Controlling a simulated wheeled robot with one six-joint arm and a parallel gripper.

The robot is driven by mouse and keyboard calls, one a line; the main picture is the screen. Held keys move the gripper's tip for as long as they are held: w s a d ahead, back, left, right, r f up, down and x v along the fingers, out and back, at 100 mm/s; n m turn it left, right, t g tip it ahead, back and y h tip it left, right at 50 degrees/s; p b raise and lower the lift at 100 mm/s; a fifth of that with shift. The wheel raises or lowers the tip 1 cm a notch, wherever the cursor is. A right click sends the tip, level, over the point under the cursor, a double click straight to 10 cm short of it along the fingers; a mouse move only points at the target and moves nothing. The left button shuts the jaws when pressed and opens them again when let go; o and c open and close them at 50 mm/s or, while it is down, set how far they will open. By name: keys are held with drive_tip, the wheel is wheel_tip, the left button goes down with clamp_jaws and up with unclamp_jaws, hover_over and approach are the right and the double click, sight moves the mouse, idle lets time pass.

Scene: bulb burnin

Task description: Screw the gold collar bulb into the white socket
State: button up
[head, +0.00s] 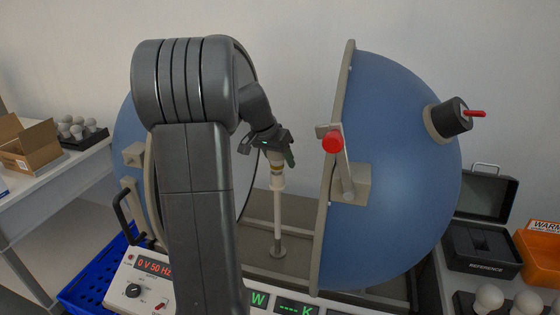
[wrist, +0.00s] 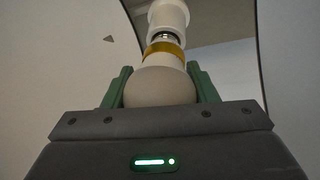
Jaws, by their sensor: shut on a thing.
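The gold collar bulb (wrist: 160,86) is a white bulb with a gold band (wrist: 164,49) around its neck. My gripper (wrist: 160,88) is shut on its round glass, with a green finger on each side. In the wrist view the bulb's metal base points at the white socket (wrist: 169,15), and a little metal thread shows between them. In the head view my gripper (head: 276,150) is above the white socket (head: 278,182), which stands on a thin upright post. The gold band (head: 277,169) shows just above the socket. I cannot tell how far the thread is in.
The post stands inside an open blue sphere (head: 400,170), its right half swung aside. A control panel (head: 130,280) is in front. Bulbs stand on a dark tray (head: 82,140) at left and at lower right (head: 488,300). A black reference case (head: 482,245) lies at right.

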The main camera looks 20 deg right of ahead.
drive_tip(key=m+g, duration=0.1)
drive_tip(key=m, duration=0.3)
drive_tip(key=shift+s+a+g, duration=0.1)
drive_tip(key=shift+a+g, duration=0.05)
drive_tip(key=shift+g, duration=0.25)
drive_tip(key=m+g+p, duration=0.1)
drive_tip(key=m, duration=0.1)
drive_tip(key=m+p, duration=0.1)
drive_tip(key=m, duration=0.2)
drive_tip(key=shift+s+g+y, duration=0.2)
drive_tip(key=shift+g+y, duration=0.1)
drive_tip(key=shift+g, duration=0.1)
drive_tip(key=m+g+p, duration=0.1)
drive_tip(key=m, duration=0.2)
drive_tip(key=m+g+y+p, duration=0.1)
drive_tip(key=m+p, duration=0.1)
drive_tip(key=m, duration=0.1)
drive_tip(key=shift+s+a+y, duration=0.15)
drive_tip(key=shift+s+y, duration=0.05)
drive_tip(key=shift+y, duration=0.1)
drive_tip(key=shift+s+f+m+y+p, duration=0.1)
drive_tip(key=shift+m+y+p, duration=0.25)
drive_tip(key=shift+m, duration=0.75)
drive_tip(key=o, duration=0.9)
drive_tip(key=shift+c, duration=0.2)
